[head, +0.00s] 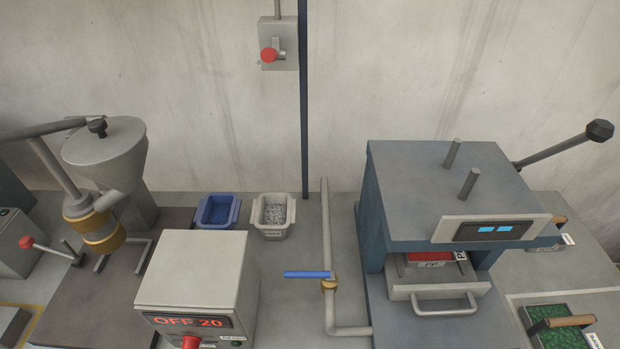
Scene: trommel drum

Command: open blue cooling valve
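The blue cooling valve handle (308,274) is a flat blue lever in the head view, low and near the middle. It points left, across the line of the grey pipe (327,235), from a brass valve body (329,284). The pipe runs up toward the wall and bends right at its lower end toward the blue-grey press (430,205). Nothing touches the lever. Neither of my grippers shows in the view.
A grey control box (198,270) reading "OFF 20" stands left of the lever. A blue bin (217,210) and a grey bin (272,217) with pale pieces sit behind. A red-knobbed switch (278,45) hangs on the wall. Bench around the lever is clear.

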